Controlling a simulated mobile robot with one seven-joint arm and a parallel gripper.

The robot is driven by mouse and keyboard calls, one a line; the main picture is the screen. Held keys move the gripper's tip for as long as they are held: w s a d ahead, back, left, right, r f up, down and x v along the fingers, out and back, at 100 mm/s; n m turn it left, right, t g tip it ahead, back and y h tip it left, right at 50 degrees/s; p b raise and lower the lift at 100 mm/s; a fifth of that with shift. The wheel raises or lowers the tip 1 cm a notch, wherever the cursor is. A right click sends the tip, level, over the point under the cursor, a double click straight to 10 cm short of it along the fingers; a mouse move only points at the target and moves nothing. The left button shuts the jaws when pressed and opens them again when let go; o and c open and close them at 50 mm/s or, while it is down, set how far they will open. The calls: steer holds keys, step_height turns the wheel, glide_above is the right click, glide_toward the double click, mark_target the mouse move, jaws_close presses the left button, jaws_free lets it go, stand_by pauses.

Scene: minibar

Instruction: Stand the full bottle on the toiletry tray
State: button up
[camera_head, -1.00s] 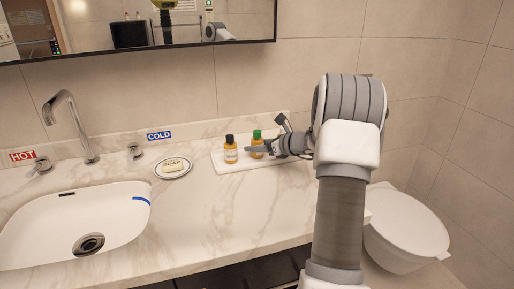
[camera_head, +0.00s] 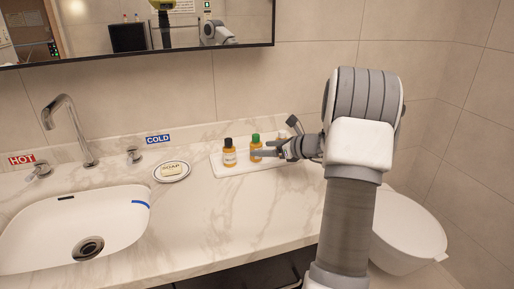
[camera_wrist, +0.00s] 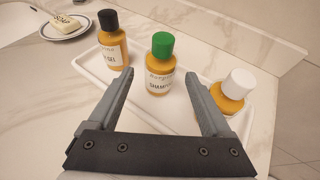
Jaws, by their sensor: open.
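The white toiletry tray (camera_head: 225,172) lies on the counter; it also shows in the wrist view (camera_wrist: 92,66). On it stand a black-capped amber gel bottle (camera_head: 230,157) (camera_wrist: 113,50) and a green-capped amber shampoo bottle (camera_head: 256,149) (camera_wrist: 159,80). A white-capped amber bottle (camera_wrist: 233,92) is at the tray's right; in the head view it is mostly hidden behind my gripper. I cannot tell which bottle is full. My gripper (camera_head: 268,149) is open and empty. In the wrist view the shampoo bottle appears between the fingers, just ahead of them and apart from them.
A soap dish (camera_head: 171,178) with a bar of soap (camera_head: 172,169) sits left of the tray. The sink (camera_head: 75,222) and tap (camera_head: 78,130) are farther left. A wall backs the counter. The counter in front of the tray is clear. A toilet (camera_head: 409,232) stands at the right.

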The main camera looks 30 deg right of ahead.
steer(key=p+v, duration=0.1)
steer(key=v, duration=0.6)
steer(key=shift+s+r, duration=0.1)
steer(key=shift+s, duration=0.15)
